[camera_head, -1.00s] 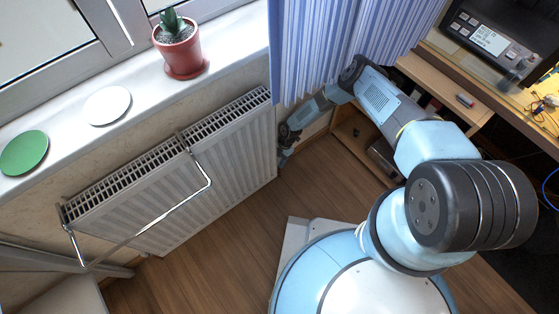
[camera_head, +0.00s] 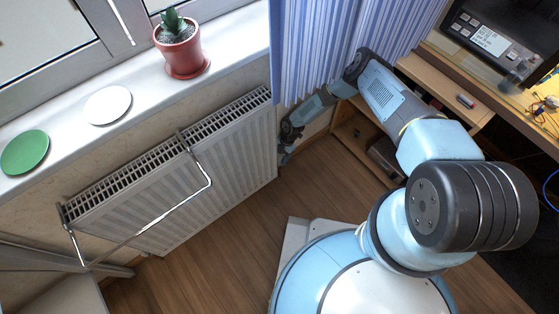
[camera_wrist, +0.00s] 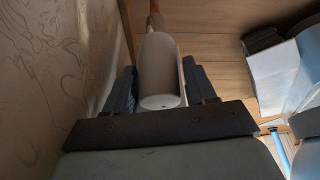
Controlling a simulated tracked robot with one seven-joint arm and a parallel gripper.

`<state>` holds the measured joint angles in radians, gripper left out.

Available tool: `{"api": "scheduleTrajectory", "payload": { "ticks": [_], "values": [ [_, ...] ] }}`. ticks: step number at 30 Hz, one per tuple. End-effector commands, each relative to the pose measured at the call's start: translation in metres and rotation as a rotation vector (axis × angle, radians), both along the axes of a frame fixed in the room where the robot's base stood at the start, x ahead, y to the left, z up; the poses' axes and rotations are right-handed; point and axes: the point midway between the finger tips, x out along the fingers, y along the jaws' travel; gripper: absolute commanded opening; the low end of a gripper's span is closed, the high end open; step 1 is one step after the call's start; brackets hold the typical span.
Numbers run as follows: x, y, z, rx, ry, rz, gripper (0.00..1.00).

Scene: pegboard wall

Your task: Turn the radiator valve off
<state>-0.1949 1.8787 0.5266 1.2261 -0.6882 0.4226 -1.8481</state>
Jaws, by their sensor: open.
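The radiator valve (camera_wrist: 159,78) shows in the wrist view as a white cylindrical knob with a copper-coloured pipe behind it. My gripper (camera_wrist: 160,85) is open, with one dark finger on each side of the knob. Small gaps seem to show beside the knob, and I cannot tell whether either finger touches it. In the head view my gripper (camera_head: 284,157) is at the right end of the white radiator (camera_head: 180,180), low beside the curtain. The valve cannot be made out in the head view.
A metal rail (camera_head: 165,215) hangs on the radiator's front. The striped curtain (camera_head: 320,50) hangs close above my arm. The wall (camera_wrist: 50,60) is close on the left in the wrist view. A wooden desk (camera_head: 450,88) stands at the right. The wooden floor (camera_head: 215,245) before the radiator is clear.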

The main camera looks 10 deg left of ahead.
Motion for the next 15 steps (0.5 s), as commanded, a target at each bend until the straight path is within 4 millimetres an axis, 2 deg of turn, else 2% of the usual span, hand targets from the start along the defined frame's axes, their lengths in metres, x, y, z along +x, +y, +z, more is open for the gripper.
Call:
{"api": "scheduleTrajectory", "payload": {
  "ticks": [3,9,15],
  "values": [
    [0.007,-0.004,0.017,0.000,-0.001,0.000,0.55],
    [0.014,-0.009,0.038,0.000,0.000,0.001,0.55],
    [0.016,-0.011,0.047,-0.001,0.002,0.001,0.55]
  ]
}}
